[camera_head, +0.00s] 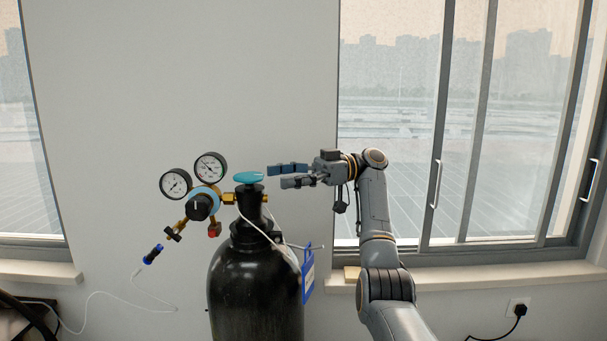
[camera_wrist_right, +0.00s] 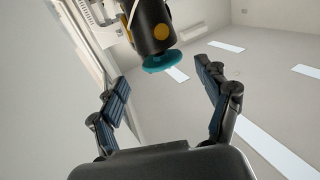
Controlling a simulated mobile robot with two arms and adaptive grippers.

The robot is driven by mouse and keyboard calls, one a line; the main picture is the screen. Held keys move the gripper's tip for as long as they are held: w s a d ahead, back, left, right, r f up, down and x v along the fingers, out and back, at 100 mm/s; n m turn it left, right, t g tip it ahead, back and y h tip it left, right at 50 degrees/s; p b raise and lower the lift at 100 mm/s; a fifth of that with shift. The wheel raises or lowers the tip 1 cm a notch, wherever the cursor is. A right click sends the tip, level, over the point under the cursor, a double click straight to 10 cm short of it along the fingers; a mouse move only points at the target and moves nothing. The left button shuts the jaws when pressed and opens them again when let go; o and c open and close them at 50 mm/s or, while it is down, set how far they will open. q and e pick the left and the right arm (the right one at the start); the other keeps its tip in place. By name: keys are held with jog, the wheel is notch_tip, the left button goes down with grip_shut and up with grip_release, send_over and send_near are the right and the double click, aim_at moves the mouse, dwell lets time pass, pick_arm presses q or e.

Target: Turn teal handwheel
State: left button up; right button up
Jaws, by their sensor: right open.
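The teal handwheel (camera_head: 248,177) sits on top of the black gas cylinder (camera_head: 256,280) in the head view. My right gripper (camera_head: 270,175) comes in from the right, just beside the handwheel, with its fingers pointing left toward it. In the right wrist view the handwheel (camera_wrist_right: 166,61) shows beyond the two spread fingers, between them and a little above their tips. The right gripper is open and empty, and a gap to the wheel seems to remain. My left gripper is not in view.
A regulator with two round gauges (camera_head: 193,178) and a dark knob (camera_head: 199,207) is attached left of the cylinder neck. A blue tag (camera_head: 308,275) hangs at the cylinder's right. A thin white hose (camera_head: 120,294) trails left. A wall and windows stand behind.

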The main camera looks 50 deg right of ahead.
jog(key=v, duration=0.6)
jog(key=shift+d, duration=0.2)
